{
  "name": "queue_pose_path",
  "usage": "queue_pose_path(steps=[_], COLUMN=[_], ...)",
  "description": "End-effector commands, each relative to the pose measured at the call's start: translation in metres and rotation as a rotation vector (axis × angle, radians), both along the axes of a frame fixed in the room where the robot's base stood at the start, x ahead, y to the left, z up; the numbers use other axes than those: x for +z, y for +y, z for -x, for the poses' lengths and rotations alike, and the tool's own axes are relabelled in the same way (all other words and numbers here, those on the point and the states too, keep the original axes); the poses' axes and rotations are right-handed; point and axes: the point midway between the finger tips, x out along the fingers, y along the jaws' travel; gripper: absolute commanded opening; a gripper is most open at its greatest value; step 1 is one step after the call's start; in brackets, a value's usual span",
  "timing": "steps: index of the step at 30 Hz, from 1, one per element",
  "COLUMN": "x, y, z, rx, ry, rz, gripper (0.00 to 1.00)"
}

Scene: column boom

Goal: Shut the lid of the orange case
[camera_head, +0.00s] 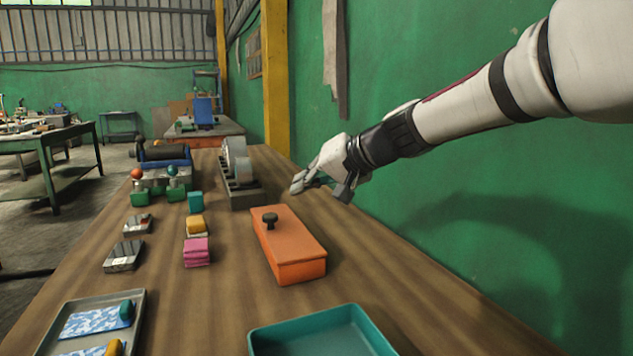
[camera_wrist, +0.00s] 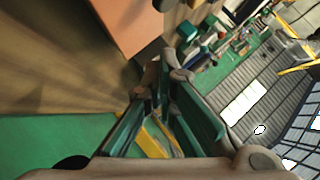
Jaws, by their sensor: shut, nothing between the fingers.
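The orange case (camera_head: 290,248) lies on the wooden bench with a black knob (camera_head: 270,219) on its top near the far end. Its lid looks flat and down on the case; I see no gap. My gripper (camera_head: 297,186) is shut and empty, above the bench beyond and to the right of the case, apart from it. In the wrist view the fingers (camera_wrist: 165,77) come together and the orange case (camera_wrist: 126,22) shows at the top, partly cut off.
A teal tray (camera_head: 258,341) stands in front of the case. Pink blocks (camera_head: 197,252) and a yellow block (camera_head: 196,226) sit left of it. A dark rack (camera_head: 243,197) with grey discs stands behind. The green wall (camera_head: 455,215) borders the bench on the right.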

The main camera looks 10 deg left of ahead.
Motion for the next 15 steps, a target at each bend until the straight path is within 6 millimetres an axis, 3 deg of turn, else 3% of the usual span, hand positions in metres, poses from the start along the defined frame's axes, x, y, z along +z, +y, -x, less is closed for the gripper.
queue_pose_path(steps=[15], x=[-0.006], y=[0.035], z=[0.025], rx=[0.006], ry=[-0.236], rz=[0.349], gripper=[0.00])
